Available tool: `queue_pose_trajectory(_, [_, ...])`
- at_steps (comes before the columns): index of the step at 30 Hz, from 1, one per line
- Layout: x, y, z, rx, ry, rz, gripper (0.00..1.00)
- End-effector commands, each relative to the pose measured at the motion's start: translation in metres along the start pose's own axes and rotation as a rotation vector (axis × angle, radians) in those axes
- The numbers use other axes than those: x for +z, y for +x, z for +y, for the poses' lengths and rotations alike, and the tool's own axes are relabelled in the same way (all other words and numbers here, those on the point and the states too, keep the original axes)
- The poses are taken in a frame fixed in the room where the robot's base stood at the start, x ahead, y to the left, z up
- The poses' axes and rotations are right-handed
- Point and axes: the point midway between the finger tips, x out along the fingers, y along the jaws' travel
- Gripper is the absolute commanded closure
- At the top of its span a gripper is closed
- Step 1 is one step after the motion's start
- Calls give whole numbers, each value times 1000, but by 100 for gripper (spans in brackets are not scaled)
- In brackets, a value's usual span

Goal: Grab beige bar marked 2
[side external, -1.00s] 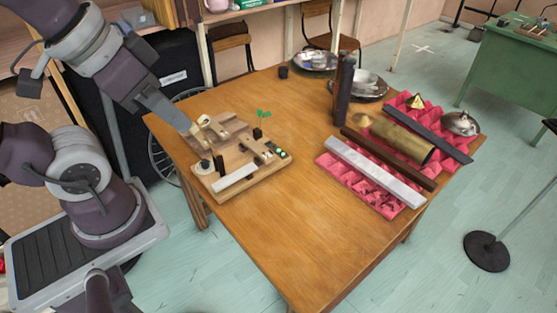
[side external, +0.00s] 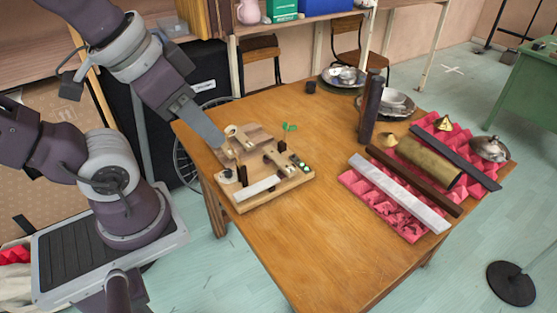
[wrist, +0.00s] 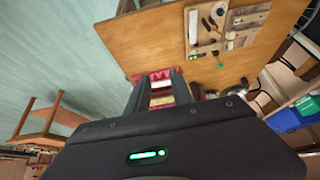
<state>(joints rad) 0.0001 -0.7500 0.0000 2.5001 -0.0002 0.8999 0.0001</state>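No marking "2" is readable on any bar. A long pale bar (side external: 400,193) lies across pink egg-crate foam (side external: 408,228) at the table's right side. A shorter pale bar (side external: 257,188) lies on a wooden board (side external: 240,206) at the table's left. Small beige pieces also stand on this board. My gripper (side external: 222,147) is by the board's back left corner in the side view, its fingers seen edge-on. In the wrist view my gripper (wrist: 158,88) has its dark fingers apart, with pink foam and bars visible in the gap. I see nothing held.
A brown bar (side external: 420,181), a brass tube (side external: 429,160) and a dark bar (side external: 455,157) lie on foam. A tall dark block (side external: 370,108) stands behind them, near metal plates. The table's middle is clear.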

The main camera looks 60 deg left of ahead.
Motion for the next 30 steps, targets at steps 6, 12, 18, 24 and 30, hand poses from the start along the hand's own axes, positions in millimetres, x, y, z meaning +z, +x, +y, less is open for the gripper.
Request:
queue_pose_trajectory(6, [0, 0, 0, 0, 0, 0, 44])
queue_pose_trajectory(12, [0, 0, 0, -1, 2, -2, 44])
queue_pose_trajectory(18, [-40, 25, -20, -64, 185, -185, 44])
queue_pose_trajectory(24, [-96, 113, -54, -197, 556, -510, 44])
queue_pose_trajectory(30, [-116, 235, -85, -348, 979, -844, 44])
